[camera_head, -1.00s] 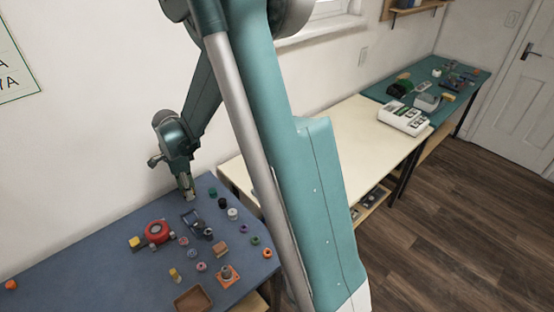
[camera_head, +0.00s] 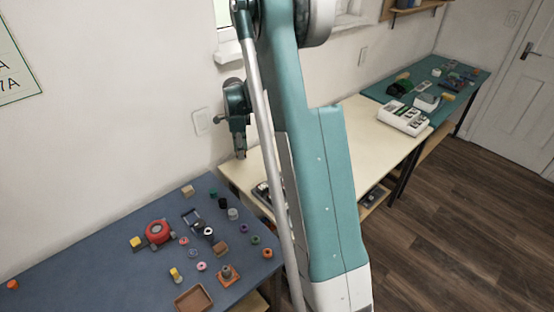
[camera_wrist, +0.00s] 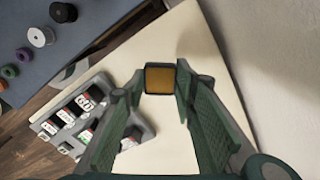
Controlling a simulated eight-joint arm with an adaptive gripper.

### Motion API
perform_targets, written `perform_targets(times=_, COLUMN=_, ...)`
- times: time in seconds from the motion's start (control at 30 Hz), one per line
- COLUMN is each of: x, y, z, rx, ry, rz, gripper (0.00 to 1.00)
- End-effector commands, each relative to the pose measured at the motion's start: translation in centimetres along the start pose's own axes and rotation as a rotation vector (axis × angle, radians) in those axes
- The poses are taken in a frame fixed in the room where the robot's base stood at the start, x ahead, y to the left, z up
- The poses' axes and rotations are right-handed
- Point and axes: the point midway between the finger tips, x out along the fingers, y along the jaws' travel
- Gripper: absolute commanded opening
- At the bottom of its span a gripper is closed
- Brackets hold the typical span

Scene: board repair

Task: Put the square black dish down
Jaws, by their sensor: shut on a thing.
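My gripper (camera_wrist: 160,84) is shut on a small square thing, the square black dish (camera_wrist: 160,80). It has a thin dark rim and an amber-brown inside, and sits between the fingertips in the wrist view. In the head view my gripper (camera_head: 240,154) points down over the back left end of the cream table (camera_head: 365,128). The dish is too small to make out there. From the wrist, the cream tabletop lies below it; the gap between them is hard to judge.
A grey tray with labelled compartments (camera_wrist: 82,122) lies on the cream table beside my gripper. The blue table (camera_head: 95,262) at left holds spools, a red round device (camera_head: 158,231) and a brown tray (camera_head: 193,300). Cream surface right of the grey tray is clear. A wall stands behind.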

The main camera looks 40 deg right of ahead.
Motion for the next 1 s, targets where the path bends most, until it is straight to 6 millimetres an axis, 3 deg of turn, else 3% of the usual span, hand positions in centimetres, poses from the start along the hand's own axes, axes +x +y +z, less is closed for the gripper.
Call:
perform_targets(times=0.2, x=0.1, y=-3.6, z=-6.2, rx=0.073, ry=0.000, rz=0.000, gripper=0.12)
perform_targets(times=0.5, x=0.3, y=-7.1, z=-13.9, rx=0.156, ry=0.000, rz=0.000, gripper=0.12)
perform_targets(times=0.7, x=0.4, y=-8.1, z=-16.6, rx=0.184, ry=0.000, rz=0.000, gripper=0.12)
perform_targets(times=1.0, x=0.4, y=-8.3, z=-17.2, rx=0.190, ry=0.000, rz=0.000, gripper=0.12)
